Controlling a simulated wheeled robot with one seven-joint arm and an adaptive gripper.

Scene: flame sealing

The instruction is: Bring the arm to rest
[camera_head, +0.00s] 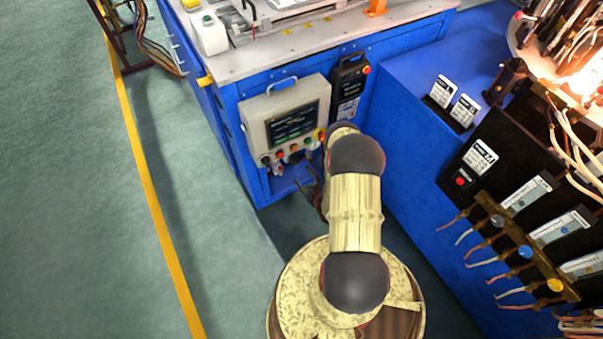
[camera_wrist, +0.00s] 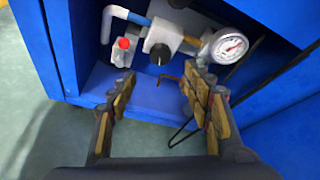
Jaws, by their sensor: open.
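My gripper (camera_wrist: 160,85) is open in the wrist view, with its two dark, gold-padded fingers apart and nothing between them. It points at the lower opening of the blue cabinet (camera_wrist: 60,45). Behind the fingertips are a grey pressure regulator (camera_wrist: 165,40), a round white gauge (camera_wrist: 229,45) and a small valve with a red cap (camera_wrist: 124,44). I cannot tell whether a fingertip touches any of them. In the head view my arm reaches forward to the blue machine (camera_head: 225,140), and my gripper (camera_head: 308,190) shows only partly beside the arm, below the control panel (camera_head: 288,120).
A dark handheld-style unit (camera_head: 350,85) hangs right of the panel. A blue bench (camera_head: 410,170) with black boxes, wires and a glowing burner area (camera_head: 585,75) stands close on the right. Open green floor (camera_head: 70,200) with a yellow line (camera_head: 150,190) lies on the left.

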